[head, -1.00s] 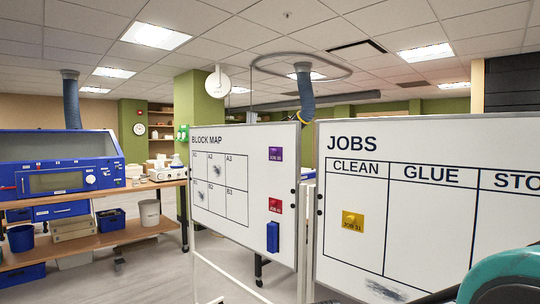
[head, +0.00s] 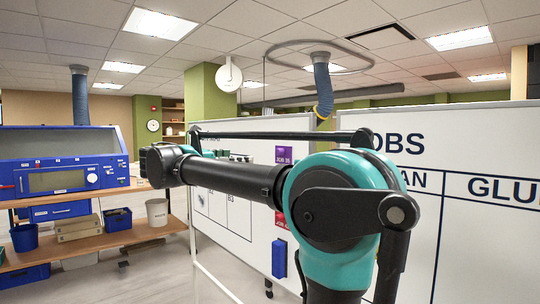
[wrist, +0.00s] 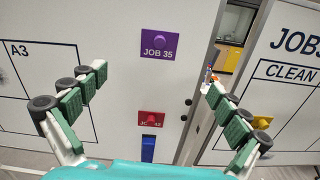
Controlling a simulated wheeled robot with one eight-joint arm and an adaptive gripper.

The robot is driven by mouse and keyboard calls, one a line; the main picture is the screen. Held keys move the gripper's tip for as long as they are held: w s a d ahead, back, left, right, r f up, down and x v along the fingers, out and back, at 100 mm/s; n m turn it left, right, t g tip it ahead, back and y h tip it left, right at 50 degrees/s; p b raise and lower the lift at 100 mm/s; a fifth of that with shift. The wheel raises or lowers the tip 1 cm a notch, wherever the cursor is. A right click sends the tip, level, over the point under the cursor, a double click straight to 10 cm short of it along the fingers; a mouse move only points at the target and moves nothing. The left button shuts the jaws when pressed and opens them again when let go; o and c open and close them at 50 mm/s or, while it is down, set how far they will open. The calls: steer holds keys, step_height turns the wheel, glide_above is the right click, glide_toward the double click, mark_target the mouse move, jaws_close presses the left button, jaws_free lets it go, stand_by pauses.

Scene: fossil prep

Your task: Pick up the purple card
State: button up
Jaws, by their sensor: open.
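The purple card (wrist: 158,46) is on the white Block Map board, with "JOB 35" written on it and a round purple knob at its middle. In the wrist view it sits beyond and above my gripper (wrist: 156,78), whose two green-padded fingers are spread wide with nothing between them. The fingers are apart from the card. In the head view the purple card (head: 284,154) shows just above my arm. My arm hides much of the Block Map board there.
A red card (wrist: 151,118) and a blue holder (wrist: 148,148) are below the purple card. The Jobs board (wrist: 280,108) stands to the right, beyond a narrow gap. A bench with a blue cabinet (head: 62,172) is at the left. Open floor lies between.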

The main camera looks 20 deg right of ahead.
steer(key=x, duration=1.7)
steer(key=shift+w+r, duration=0.1)
steer(key=shift+r, duration=0.05)
steer(key=c, duration=1.7)
